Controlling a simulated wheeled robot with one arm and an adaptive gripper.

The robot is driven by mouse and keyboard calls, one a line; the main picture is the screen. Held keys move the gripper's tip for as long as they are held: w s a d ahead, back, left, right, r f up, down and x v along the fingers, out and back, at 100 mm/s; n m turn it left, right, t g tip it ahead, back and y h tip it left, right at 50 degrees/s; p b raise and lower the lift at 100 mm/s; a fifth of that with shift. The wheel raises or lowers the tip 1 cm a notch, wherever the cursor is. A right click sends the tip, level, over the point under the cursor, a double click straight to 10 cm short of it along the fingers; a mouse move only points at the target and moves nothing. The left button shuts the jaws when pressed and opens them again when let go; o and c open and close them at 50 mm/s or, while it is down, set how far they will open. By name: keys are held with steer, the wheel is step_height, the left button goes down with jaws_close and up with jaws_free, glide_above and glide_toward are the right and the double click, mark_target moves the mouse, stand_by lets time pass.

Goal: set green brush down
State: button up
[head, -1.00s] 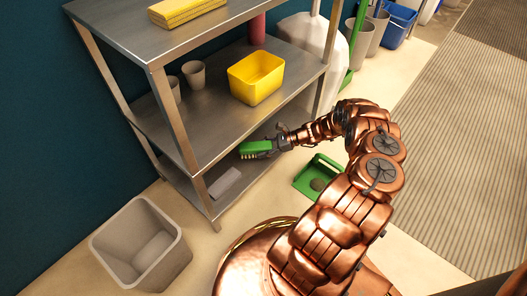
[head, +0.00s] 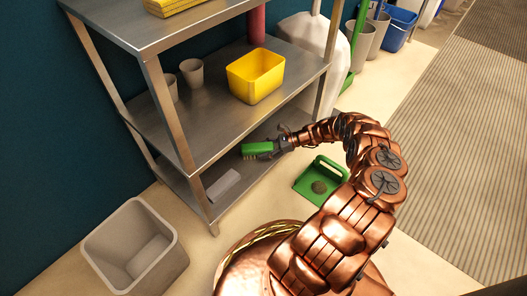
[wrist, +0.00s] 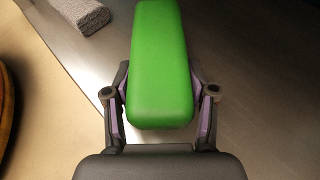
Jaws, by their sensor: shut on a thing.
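The green brush (head: 258,149) is a green block with pale bristles along its lower side in the head view. My gripper (head: 281,146) is shut on its near end and holds it at the front of the shelf rack's bottom shelf (head: 205,200). In the wrist view the green brush (wrist: 160,60) extends away between the two fingers of my gripper (wrist: 160,105), over the grey metal shelf. Its bristles are hidden there. I cannot tell whether the brush touches the shelf.
A grey cloth or block (head: 223,185) lies on the bottom shelf, left of the brush. A yellow bin (head: 256,77) stands on the shelf above. A green dustpan (head: 322,179) lies on the floor to the right. A grey bin (head: 135,250) stands at the front left.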

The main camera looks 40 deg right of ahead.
steer(key=o, duration=1.5)
steer(key=shift+c, duration=0.2)
steer(key=p+v, duration=0.3)
steer(key=v, duration=0.9)
steer(key=shift+r, duration=0.1)
steer(key=shift+a, duration=0.1)
